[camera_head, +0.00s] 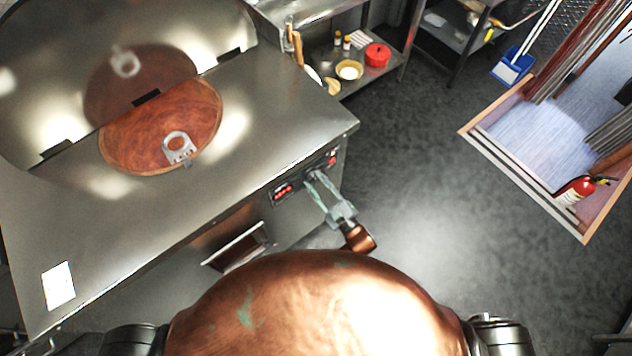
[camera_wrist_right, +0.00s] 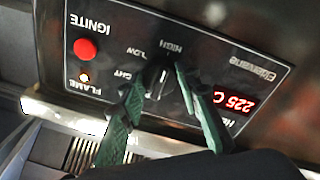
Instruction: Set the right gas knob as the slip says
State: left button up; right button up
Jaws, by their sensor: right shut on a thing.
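The gas knob (camera_wrist_right: 159,83) is dark and sits on the black control panel (camera_wrist_right: 120,25) on the tandoor counter's front. My right gripper (camera_wrist_right: 166,82) is shut on the knob, with a green finger on each side; it also shows in the head view (camera_head: 314,177). Around the knob I read HIGH, LOW and part of a word ending in GHT; the wrist picture is upside down. I cannot tell for sure which mark the knob points to. A white slip (camera_head: 58,285) lies on the counter at the left; its writing is too small to read. My left gripper is out of view.
Floor to the right (camera_head: 420,190) is clear.

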jog(key=shift+f, duration=0.1)
jog(key=o, duration=1.2)
jog(key=shift+c, duration=0.2)
jog(key=v, duration=1.2)
